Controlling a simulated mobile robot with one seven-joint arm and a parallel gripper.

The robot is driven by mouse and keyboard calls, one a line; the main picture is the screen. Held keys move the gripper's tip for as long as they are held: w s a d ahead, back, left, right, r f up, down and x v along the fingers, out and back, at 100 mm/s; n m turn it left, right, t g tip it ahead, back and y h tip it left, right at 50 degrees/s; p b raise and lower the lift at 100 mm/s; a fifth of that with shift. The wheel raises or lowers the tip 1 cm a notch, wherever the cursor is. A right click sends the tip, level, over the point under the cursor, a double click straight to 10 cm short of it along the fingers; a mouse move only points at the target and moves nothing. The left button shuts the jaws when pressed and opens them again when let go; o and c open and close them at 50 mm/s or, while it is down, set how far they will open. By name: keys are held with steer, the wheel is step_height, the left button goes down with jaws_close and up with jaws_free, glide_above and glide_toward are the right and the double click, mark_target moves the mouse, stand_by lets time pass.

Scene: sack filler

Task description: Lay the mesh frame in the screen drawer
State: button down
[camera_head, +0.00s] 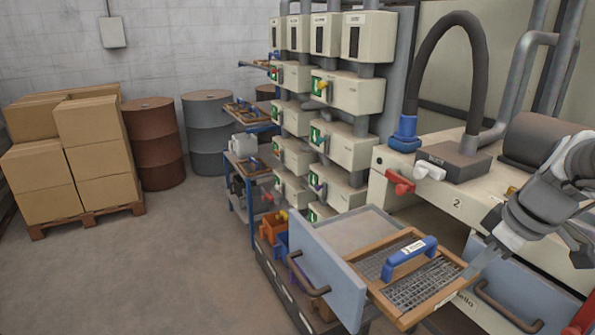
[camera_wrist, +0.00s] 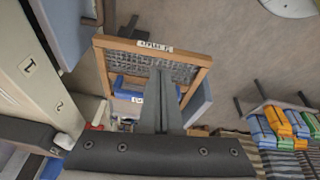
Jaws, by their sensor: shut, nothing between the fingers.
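The mesh frame (camera_head: 386,248) is a wooden frame with wire mesh and a blue handle (camera_head: 409,259). In the head view it lies over the near right part of the pulled-out screen drawer (camera_head: 333,268), which has a blue-grey front and a dark bar handle.
Another grey-blue drawer front (camera_head: 525,300) with a dark handle is at lower right. The cream machine (camera_head: 458,203) with a red lever (camera_head: 399,183) stands behind. Boxes (camera_head: 95,150) on a pallet and drums (camera_head: 152,145) are at left. Floor at left is clear.

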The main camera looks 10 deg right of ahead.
mark_target(429, 280)
steer(key=s+d+f+m, duration=0.1)
steer(key=s+d, duration=0.2)
steer(key=s, duration=0.1)
steer(key=w+r+p+x, duration=0.1)
steer(key=w+x, duration=0.1)
steer(key=x, duration=0.9)
steer(key=shift+w+a+f, duration=0.2)
steer(key=shift+w+a, duration=0.1)
steer(key=shift+a, duration=0.1)
steer(key=w, duration=0.2)
steer(key=w+a+b, duration=0.1)
steer(key=w, duration=0.1)
steer(key=w+a, duration=0.1)
steer(key=w, duration=0.1)
steer(key=shift+w+a, duration=0.1)
steer(key=shift+a, duration=0.15)
